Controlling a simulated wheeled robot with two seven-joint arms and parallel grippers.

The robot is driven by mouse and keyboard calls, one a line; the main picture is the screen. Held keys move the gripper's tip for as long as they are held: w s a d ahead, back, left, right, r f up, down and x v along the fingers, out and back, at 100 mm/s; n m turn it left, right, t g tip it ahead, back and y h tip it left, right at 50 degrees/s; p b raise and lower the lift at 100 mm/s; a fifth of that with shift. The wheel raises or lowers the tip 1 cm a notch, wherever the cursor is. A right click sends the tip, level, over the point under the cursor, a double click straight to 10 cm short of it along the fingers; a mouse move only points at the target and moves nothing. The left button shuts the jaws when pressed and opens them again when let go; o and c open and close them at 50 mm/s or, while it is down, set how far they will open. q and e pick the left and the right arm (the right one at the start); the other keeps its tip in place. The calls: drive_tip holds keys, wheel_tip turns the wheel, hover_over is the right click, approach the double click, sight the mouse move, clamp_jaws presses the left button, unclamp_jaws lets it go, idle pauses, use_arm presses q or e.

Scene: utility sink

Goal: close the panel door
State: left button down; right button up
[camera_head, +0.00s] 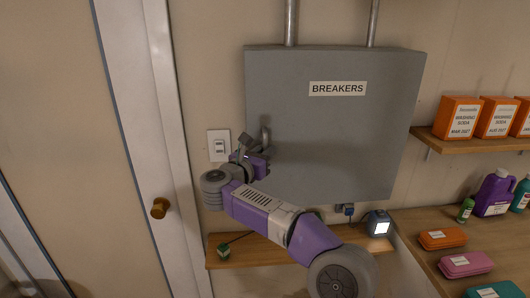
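The grey panel door (335,130), labelled BREAKERS, is on the wall in the middle of the view. Its front looks flat over the panel box; I cannot tell whether it sits fully flush. A small grey handle (265,133) is near its left edge. My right gripper (257,148) is at that left edge, right by the handle and partly covering it. Its fingers are small and overlap the handle, so I cannot tell whether they are open, shut or touching it. My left gripper is not in view.
A wooden shelf (265,251) below the panel holds a small lit device (379,224) and a green item (223,251). Orange boxes (458,117) stand on the right shelf. Bottles and pouches rest on the right counter (410,220). A door with a brass knob (160,208) is at left.

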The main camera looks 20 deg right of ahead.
drive_tip(key=shift+o, duration=1)
drive_tip(key=shift+r, duration=0.55)
drive_tip(key=v, duration=0.7)
drive_tip(key=shift+s+a+f+b, duration=0.25)
drive_tip(key=shift+f+b, duration=0.1)
drive_tip(key=shift+f, duration=0.1)
drive_tip(key=shift+w+f, duration=0.1)
